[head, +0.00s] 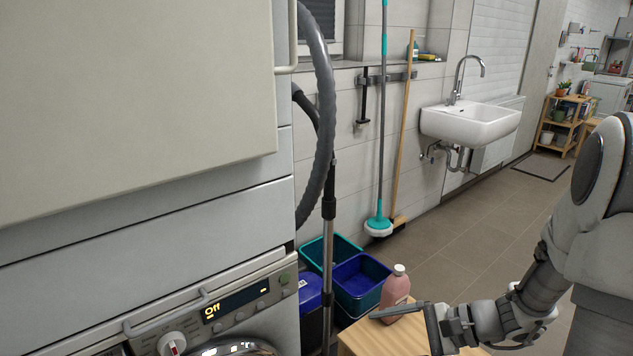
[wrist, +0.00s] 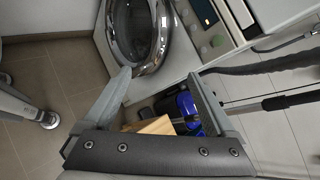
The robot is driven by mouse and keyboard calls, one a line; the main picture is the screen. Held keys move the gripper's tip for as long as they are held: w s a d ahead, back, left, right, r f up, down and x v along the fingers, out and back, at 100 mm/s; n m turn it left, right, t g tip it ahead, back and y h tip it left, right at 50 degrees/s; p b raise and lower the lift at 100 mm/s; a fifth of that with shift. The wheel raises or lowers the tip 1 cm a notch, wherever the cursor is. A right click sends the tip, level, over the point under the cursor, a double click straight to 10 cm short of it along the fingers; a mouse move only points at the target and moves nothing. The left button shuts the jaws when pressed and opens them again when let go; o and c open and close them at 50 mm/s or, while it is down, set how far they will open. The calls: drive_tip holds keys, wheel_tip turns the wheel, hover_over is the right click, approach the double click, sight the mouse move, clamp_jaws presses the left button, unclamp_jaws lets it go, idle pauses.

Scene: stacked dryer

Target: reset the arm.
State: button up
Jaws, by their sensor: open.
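My gripper (head: 405,333) is at the lower right of the head view, above a small wooden table (head: 358,340). Its two fingers are spread and nothing is between them. The wrist view also shows the open fingers (wrist: 160,76), pointing toward the lower machine's round door (wrist: 138,32). My arm reaches in from the right, bent low. A pink bottle (head: 396,286) with a pale cap stands just behind one finger, which hides its lower part. I cannot tell whether they touch.
The lower machine's panel (head: 240,300) reads "Off"; a large pale panel (head: 130,100) hangs above. A vacuum hose (head: 322,110), blue bucket (head: 358,275) and mop (head: 380,225) stand beside it. A sink (head: 470,120) is on the wall. Floor (head: 480,225) beyond the table is clear.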

drive_tip(key=s+d+r+n+t+h, duration=0.1)
drive_tip(key=s+r+n+t+h, duration=0.1)
drive_tip(key=s+r+n+h, duration=0.9)
wheel_tip(320, 180, up, 5)
drive_tip(key=s+n, duration=0.2)
drive_tip(key=n, duration=0.1)
drive_tip(key=shift+d+r+h, duration=0.15)
drive_tip(key=shift+h, duration=0.15)
wheel_tip(320, 180, up, 19)
drive_tip(key=p, duration=1.8)
drive_tip(key=shift+d, duration=0.1)
drive_tip(key=shift+c, duration=0.2)
